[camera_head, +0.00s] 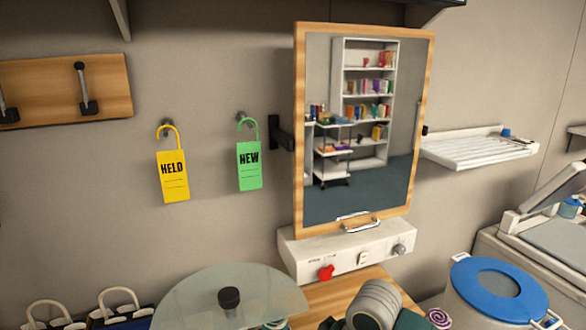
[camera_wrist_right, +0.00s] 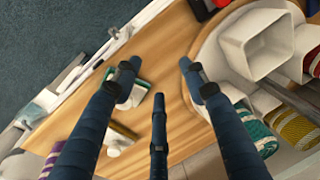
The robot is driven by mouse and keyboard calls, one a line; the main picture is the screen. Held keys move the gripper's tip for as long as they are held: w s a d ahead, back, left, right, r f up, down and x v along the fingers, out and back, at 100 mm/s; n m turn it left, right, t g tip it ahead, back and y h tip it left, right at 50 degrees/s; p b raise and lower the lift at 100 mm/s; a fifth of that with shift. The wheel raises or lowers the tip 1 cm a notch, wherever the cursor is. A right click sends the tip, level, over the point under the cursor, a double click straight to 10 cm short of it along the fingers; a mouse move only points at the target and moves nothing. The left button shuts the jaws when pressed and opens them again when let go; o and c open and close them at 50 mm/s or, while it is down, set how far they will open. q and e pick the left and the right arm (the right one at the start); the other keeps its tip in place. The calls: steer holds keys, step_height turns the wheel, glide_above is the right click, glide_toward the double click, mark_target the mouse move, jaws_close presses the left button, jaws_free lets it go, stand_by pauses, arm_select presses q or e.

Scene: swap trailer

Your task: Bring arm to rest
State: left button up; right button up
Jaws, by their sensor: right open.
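My right gripper (camera_wrist_right: 158,84) shows in the right wrist view with its dark blue fingers spread apart and nothing between them. It hangs over a wooden surface (camera_wrist_right: 165,45). A small green and white item (camera_wrist_right: 140,92) lies by the left fingertip, and I cannot tell how far below it is. My left gripper is in neither view.
A white square container (camera_wrist_right: 258,45) and a striped teal roll (camera_wrist_right: 248,128) are at the right of the wrist view. In the head view, a framed mirror or window (camera_head: 360,130) stands above a white box (camera_head: 350,250). A blue-lidded bin (camera_head: 497,290) is at the lower right.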

steer(key=shift+n+t+y, duration=0.4)
steer(key=shift+y, duration=0.3)
steer(key=s+a+f, duration=0.1)
steer(key=s+f, duration=0.1)
steer(key=s, duration=0.1)
steer(key=s+a+f, duration=0.1)
steer(key=shift+s+a+f, duration=0.3)
steer(key=shift+a+f, duration=0.05)
steer(key=shift+f, duration=0.05)
steer(key=s+d+f+m+t+h, duration=0.1)
steer(key=s+d+f+h, duration=0.15)
steer(key=s+d, duration=0.5)
steer(key=s+d+f+t+h, duration=0.1)
steer(key=s+d+f, duration=0.2)
steer(key=s+d, duration=0.45)
step_height(320, 180, down, 30)
steer(key=s+g+b, duration=0.1)
steer(key=s+b, duration=0.1)
steer(key=s+d+f+g+b, duration=0.1)
steer(key=s+d+f+b, duration=0.1)
steer(key=s+f, duration=1.4)
steer(key=shift+s+d+f+g, duration=0.25)
steer(key=shift+d+f+g, duration=0.05)
steer(key=shift+d, duration=0.25)
